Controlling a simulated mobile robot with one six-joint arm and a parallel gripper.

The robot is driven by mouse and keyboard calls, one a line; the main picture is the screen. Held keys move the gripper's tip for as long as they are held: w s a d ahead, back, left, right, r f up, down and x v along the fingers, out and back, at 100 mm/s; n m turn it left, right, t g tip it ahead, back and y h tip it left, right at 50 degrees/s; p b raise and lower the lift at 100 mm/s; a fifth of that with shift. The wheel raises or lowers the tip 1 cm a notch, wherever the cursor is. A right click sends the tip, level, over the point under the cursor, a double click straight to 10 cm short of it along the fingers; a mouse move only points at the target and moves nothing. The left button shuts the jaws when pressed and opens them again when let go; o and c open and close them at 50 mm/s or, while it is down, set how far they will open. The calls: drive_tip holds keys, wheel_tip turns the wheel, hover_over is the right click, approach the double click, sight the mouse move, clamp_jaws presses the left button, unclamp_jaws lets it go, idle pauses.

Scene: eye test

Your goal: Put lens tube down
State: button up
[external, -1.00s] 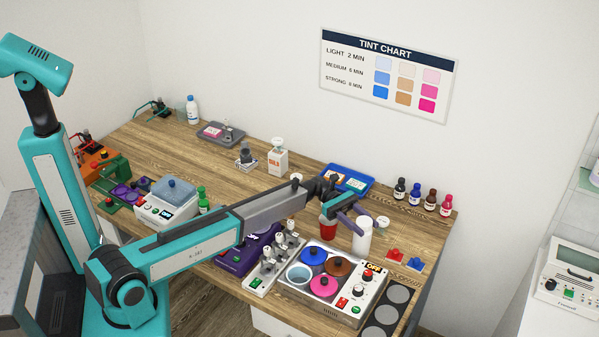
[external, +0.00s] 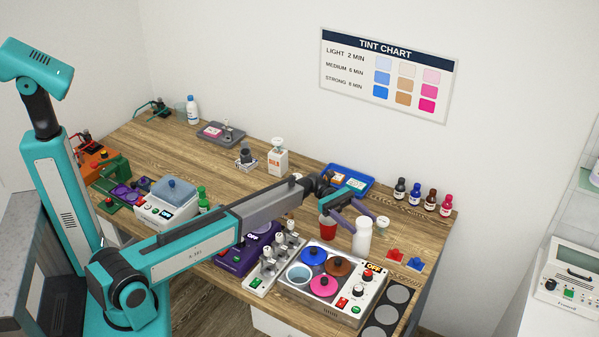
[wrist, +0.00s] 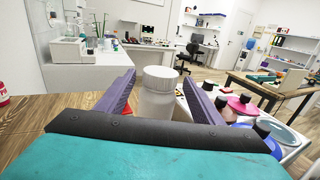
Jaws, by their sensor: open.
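A white capped bottle (external: 362,236), the likeliest lens tube, stands upright on the bench toward its right end. In the wrist view this white bottle (wrist: 158,92) appears between my two purple fingers, with gaps on both sides. My gripper (external: 354,217) is open and reaches over the bench just above and beside the bottle. It also shows open in the wrist view (wrist: 158,88). The bottle's base is hidden behind the gripper body in the wrist view.
A red cup (external: 327,229) stands close left of the bottle and a small jar (external: 382,223) close right. A heater unit (external: 333,292) with colored lids is in front. A blue tray (external: 348,177) and dye bottles (external: 415,193) lie behind.

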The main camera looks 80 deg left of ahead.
drive_tip(key=b+v, duration=0.3)
drive_tip(key=v, duration=0.6)
drive_tip(key=shift+a, duration=0.3)
drive_tip(key=shift+s, duration=0.15)
